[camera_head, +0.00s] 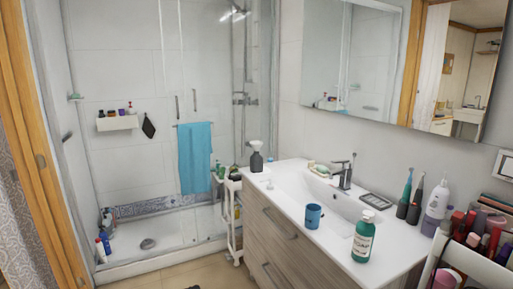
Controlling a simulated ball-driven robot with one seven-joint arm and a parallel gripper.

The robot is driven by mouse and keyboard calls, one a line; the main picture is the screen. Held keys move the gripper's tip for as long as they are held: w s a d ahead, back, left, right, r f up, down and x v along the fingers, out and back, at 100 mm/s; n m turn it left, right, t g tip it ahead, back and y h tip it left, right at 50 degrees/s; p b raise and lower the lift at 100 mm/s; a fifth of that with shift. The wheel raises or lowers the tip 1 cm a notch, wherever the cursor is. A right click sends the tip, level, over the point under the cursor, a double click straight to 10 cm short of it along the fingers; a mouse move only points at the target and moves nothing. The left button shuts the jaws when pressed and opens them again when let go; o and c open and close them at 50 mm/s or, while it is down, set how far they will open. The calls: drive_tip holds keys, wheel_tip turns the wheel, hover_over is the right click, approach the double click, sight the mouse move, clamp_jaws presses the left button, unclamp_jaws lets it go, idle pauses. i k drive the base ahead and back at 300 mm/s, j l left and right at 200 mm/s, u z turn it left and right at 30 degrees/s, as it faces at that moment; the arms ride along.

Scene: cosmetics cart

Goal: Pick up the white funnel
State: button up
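A small white item (269,185) lies near the left end of the white washbasin counter, too small to identify. A dark grey bottle (256,163) with a white top stands at the counter's back left corner. In the right foreground, a white cart (432,262) holds several red, pink and dark cosmetics (472,238), which hide much of its inside. My gripper is not in view.
The washbasin counter (300,232) bears a blue mug (313,216), a green bottle (363,237) and electric toothbrushes (414,205). A narrow white trolley (233,224) stands beside the cabinet. Some tiled floor (205,272) is clear before the shower.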

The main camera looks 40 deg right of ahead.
sight(256, 149)
drive_tip(key=i+z, duration=0.15)
drive_tip(key=i, duration=0.6)
drive_tip(key=i+j+z, duration=0.15)
drive_tip(key=i, duration=0.6)
